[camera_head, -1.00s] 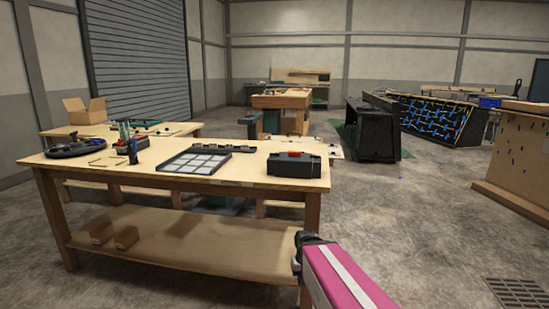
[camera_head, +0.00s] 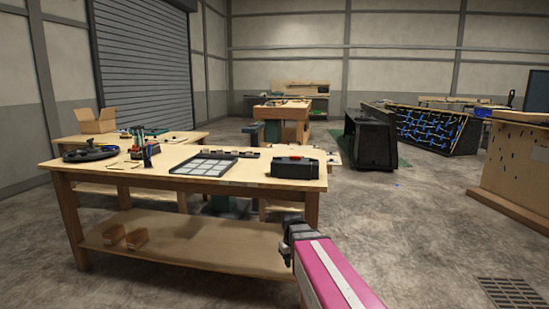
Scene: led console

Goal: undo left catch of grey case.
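A dark grey case (camera_head: 294,168) with a reddish top part lies near the right end of the wooden workbench (camera_head: 240,183). Its catches are too small to make out. My arm, with a pink and white link, reaches in from the bottom of the picture. Its dark end, my gripper (camera_head: 294,237), is in front of the bench's right end, lower in the picture than the case and apart from it. The fingers cannot be made out.
On the bench are a dark tray with pale squares (camera_head: 203,164), a black round item (camera_head: 90,153) and small tools. Small brown boxes (camera_head: 137,238) sit on its lower shelf. A floor grate (camera_head: 511,292) lies at the right.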

